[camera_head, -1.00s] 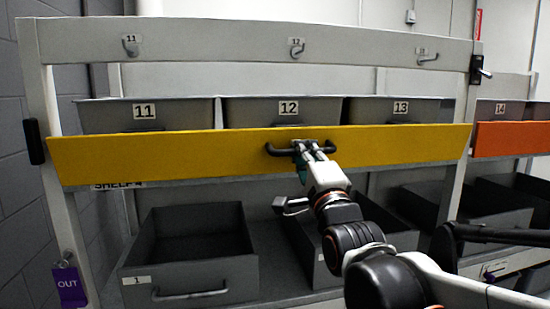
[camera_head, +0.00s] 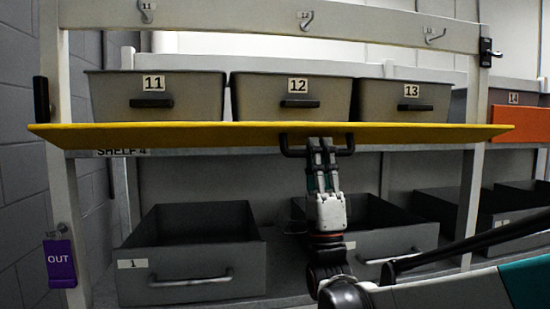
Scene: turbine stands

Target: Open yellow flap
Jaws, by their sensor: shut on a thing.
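The yellow flap (camera_head: 200,134) spans the shelf front between the two posts. It is tilted down to nearly level, so I see it almost edge-on, with its near edge standing out toward me. Its black handle (camera_head: 344,150) hangs below the flap, right of its middle. My gripper (camera_head: 322,150) reaches up from below and is shut on the handle. Behind the flap, the fronts of grey bins 11 (camera_head: 180,98), 12 (camera_head: 260,98) and 13 (camera_head: 380,98) show with their black handles.
Grey drawers (camera_head: 190,277) stand on the lower shelf beneath the flap. An orange flap (camera_head: 520,125) is on the neighbouring stand at right. A purple OUT tag (camera_head: 60,264) hangs on the left post. Hooks line the top beam (camera_head: 230,17).

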